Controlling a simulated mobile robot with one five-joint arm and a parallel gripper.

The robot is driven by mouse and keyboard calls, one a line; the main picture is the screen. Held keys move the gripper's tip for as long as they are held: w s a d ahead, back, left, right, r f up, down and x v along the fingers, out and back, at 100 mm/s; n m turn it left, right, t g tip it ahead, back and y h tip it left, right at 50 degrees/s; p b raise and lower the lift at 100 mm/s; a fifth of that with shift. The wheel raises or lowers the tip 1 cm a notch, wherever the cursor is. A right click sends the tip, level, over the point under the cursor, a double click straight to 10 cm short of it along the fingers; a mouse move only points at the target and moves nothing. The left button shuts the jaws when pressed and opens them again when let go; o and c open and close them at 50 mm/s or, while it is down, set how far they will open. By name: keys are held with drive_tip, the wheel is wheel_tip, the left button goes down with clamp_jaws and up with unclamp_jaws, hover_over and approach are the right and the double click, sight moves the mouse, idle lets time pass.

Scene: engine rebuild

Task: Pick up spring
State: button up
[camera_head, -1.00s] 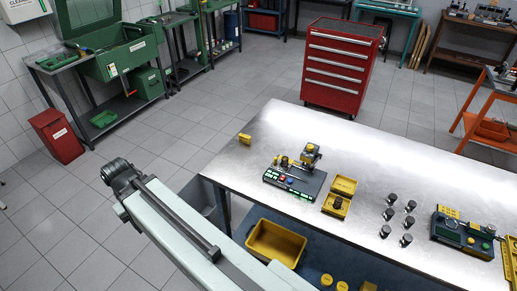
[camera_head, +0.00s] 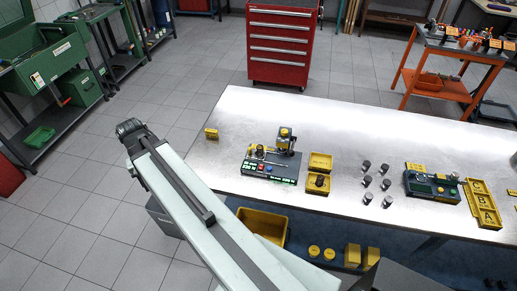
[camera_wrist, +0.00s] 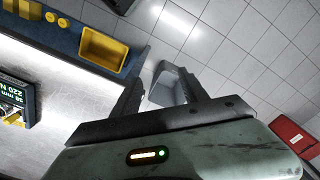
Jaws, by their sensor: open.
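I cannot make out a spring for certain. A test device with green displays (camera_head: 270,167) stands on the steel table, and part of it shows at the left of the wrist view (camera_wrist: 14,98). Right of it, a yellow bin (camera_head: 319,193) holds a small dark round part (camera_head: 319,181), too small to identify. Several dark cylinders (camera_head: 366,181) stand farther right. My gripper (camera_wrist: 163,78) is open and empty, with floor and a grey container behind its fingers. In the head view my arm's end is off the table's left side, and the fingers are not clear there.
The steel table (camera_head: 230,115) has clear room at its back. A small yellow block (camera_head: 211,134) sits near its left end. A yellow tub (camera_head: 262,226) is below the table. A grey bin (camera_wrist: 172,84) stands on the floor. A red cabinet (camera_head: 280,45) stands behind.

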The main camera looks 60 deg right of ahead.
drive_tip(key=s+d+r+m+p, duration=0.1)
drive_tip(key=s+d+r+m, duration=0.2)
drive_tip(key=d, duration=0.6)
drive_tip(key=s+d+m+p, duration=0.1)
drive_tip(key=s+d+m, duration=0.25)
drive_tip(key=d, duration=0.45)
drive_tip(key=m+p, duration=0.2)
drive_tip(key=m, duration=0.9)
approach(260, 151)
drive_tip(key=d+f, duration=0.2)
drive_tip(key=f+b, duration=0.8)
drive_tip(key=shift+w+a, duration=0.35)
drive_tip(key=shift+r, duration=0.2)
clamp_jaws()
